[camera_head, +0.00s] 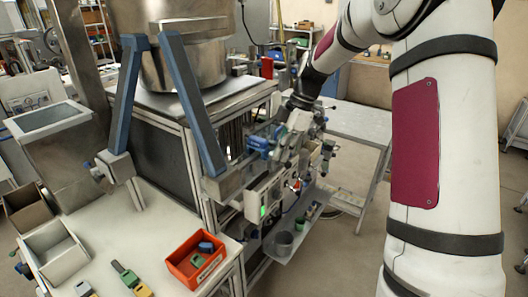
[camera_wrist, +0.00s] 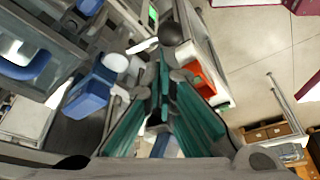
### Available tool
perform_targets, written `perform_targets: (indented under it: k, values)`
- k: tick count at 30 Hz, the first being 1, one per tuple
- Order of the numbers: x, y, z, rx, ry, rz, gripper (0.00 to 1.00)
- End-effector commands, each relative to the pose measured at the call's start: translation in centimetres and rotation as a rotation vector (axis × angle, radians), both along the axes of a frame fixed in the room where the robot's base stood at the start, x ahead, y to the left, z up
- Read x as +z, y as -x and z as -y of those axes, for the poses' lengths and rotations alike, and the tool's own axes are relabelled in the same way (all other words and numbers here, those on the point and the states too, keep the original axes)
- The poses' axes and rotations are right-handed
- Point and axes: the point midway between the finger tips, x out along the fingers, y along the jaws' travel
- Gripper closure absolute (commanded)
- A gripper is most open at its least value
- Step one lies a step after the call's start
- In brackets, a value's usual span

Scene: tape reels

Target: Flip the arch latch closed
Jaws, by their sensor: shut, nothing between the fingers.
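My gripper (camera_wrist: 164,68) is shut and empty; its teal fingers meet near the middle of the wrist view. A black ball knob (camera_wrist: 171,33) shows just past the fingertips, with a white-tipped lever (camera_wrist: 142,46) to its left. I cannot tell whether the fingertips touch either one. A blue block (camera_wrist: 90,92) with a white round end is left of the fingers. In the head view my gripper (camera_head: 293,132) is at the machine front, beside blue parts (camera_head: 262,144). I cannot clearly pick out the arch latch or tell its position.
A box with a green display (camera_head: 264,203) is on the machine front, above a grey shelf with a cup (camera_head: 283,243). An orange bin (camera_head: 190,272) and small coloured parts are on the white table (camera_head: 145,225). Blue struts (camera_head: 195,105) stand left of the gripper. Open floor lies right.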

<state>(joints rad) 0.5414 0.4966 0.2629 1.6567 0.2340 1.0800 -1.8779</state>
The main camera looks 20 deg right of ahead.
Motion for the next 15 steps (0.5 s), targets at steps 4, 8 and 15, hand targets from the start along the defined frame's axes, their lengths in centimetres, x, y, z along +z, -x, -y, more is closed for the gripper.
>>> perform_targets:
  k: [4,8,15]
  values:
    - [0.0,-0.3,-0.1,0.0,0.0,0.001,1.0]
    - [0.0,-0.8,-0.4,0.0,0.0,0.002,1.0]
    - [0.0,-1.5,-0.7,-0.001,0.001,0.0,1.0]
